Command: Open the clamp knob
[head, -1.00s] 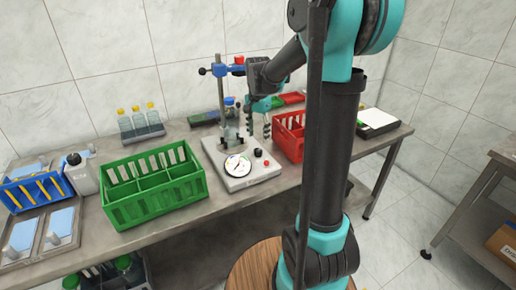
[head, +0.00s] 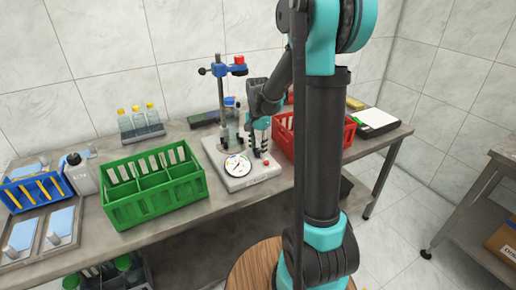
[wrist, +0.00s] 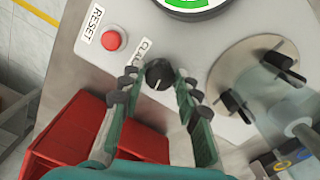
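The clamp knob (wrist: 159,73) is a round black dial with a white pointer line on a light grey panel. A partly covered label beginning "CL" (wrist: 143,50) stands beside it. In the wrist view my gripper (wrist: 158,84) is open, with one finger on each side of the knob and visible gaps between. I cannot tell how far above the panel the fingertips are. In the head view my gripper (head: 260,151) points down over the right part of the grey device (head: 250,181); the knob is hidden there.
A red reset button (wrist: 113,40) and a gauge lie close to the knob. A round plate with black clamp jaws (wrist: 236,104) holds a clear vessel. A red crate (head: 348,133) stands right of the device, a green crate (head: 150,210) left of it.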

